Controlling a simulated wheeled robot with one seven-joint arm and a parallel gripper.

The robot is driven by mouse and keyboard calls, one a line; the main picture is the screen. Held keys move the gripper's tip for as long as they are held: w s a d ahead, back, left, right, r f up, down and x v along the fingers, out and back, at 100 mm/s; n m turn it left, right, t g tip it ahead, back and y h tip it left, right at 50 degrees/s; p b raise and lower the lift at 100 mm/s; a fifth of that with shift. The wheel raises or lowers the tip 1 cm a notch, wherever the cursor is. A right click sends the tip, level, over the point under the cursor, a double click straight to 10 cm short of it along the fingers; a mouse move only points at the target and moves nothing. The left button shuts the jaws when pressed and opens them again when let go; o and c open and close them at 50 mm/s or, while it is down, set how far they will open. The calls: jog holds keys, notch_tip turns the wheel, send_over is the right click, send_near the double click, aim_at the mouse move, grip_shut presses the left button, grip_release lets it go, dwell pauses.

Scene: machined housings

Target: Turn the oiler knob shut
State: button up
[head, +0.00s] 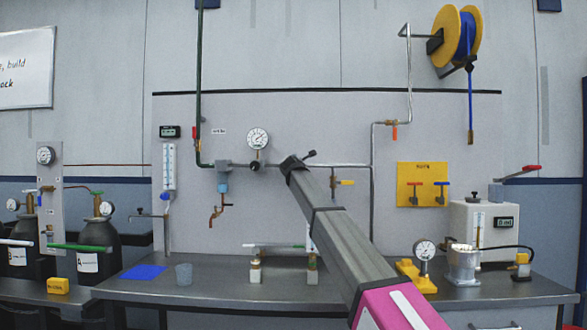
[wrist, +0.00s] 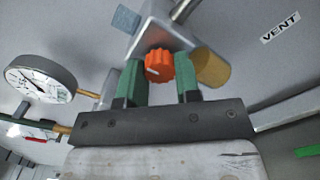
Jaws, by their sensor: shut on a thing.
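The orange ribbed knob (wrist: 159,66) with a pale mark on its face shows in the wrist view. It sits on the front of a grey metal block (wrist: 152,40), beside an amber cylinder (wrist: 212,68). I take this knob to be the oiler knob. My gripper (wrist: 158,76) has its two green fingers on either side of the knob and is shut on it. In the head view my arm reaches up to the pipe line on the panel, and its end hides the knob and my fingers.
A round gauge (wrist: 40,84) is left of my gripper in the wrist view. A VENT label (wrist: 280,33) is at upper right. The bench (head: 200,296) runs below.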

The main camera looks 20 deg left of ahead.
dwell(0.3)
jog(key=o, duration=0.9)
jog(key=shift+a, duration=0.1)
jog(key=shift+s, duration=0.1)
jog(key=v, duration=1)
jog(key=shift+s, duration=0.35)
